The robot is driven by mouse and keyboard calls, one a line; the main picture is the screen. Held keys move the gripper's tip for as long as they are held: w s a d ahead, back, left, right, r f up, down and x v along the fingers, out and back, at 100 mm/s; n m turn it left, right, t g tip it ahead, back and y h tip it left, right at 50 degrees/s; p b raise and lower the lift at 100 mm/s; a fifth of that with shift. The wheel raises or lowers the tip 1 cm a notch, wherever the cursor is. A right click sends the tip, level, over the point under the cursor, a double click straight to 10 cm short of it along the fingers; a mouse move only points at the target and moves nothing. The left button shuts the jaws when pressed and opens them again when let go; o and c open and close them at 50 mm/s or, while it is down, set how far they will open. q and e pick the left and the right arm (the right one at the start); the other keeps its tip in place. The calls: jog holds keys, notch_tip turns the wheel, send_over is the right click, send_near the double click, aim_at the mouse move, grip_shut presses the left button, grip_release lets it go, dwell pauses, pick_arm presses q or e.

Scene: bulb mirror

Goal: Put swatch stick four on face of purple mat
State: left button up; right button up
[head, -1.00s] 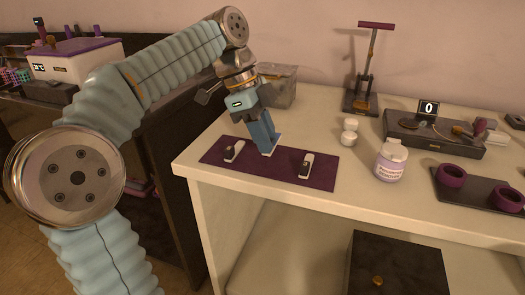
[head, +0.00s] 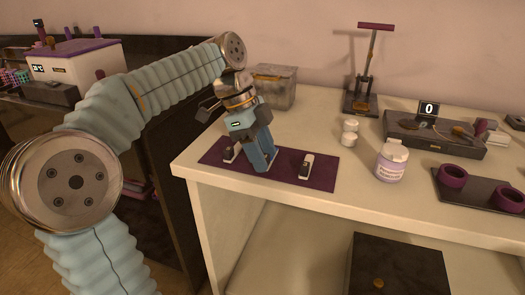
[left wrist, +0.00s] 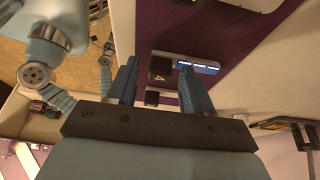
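The purple mat (head: 322,180) lies flat on the left front of the white table; it also shows in the left wrist view (left wrist: 225,30). A pale swatch stick with a dark block (head: 306,165) lies on its right part. Another pale stick (head: 229,155) lies on its left part, partly behind my gripper. My left gripper (head: 262,163) points down at the mat between these two. In the left wrist view its fingers (left wrist: 158,82) stand apart. A pale stick with blue marks (left wrist: 205,66) lies at the right fingertip, partly hidden. Numbers on the sticks are unreadable. My right gripper is out of view.
A translucent bin (head: 274,87) stands behind the mat. Farther right are a dark device (head: 430,135) showing 0 and a tray (head: 475,195) with purple rings.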

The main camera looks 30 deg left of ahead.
pick_arm(q)
jog(key=shift+r, duration=0.25)
jog(key=p+v, duration=0.3)
jog(key=v, duration=0.8)
jog(key=shift+a+r, duration=0.2)
jog(key=shift+r, duration=0.15)
jog(key=shift+s, duration=0.1)
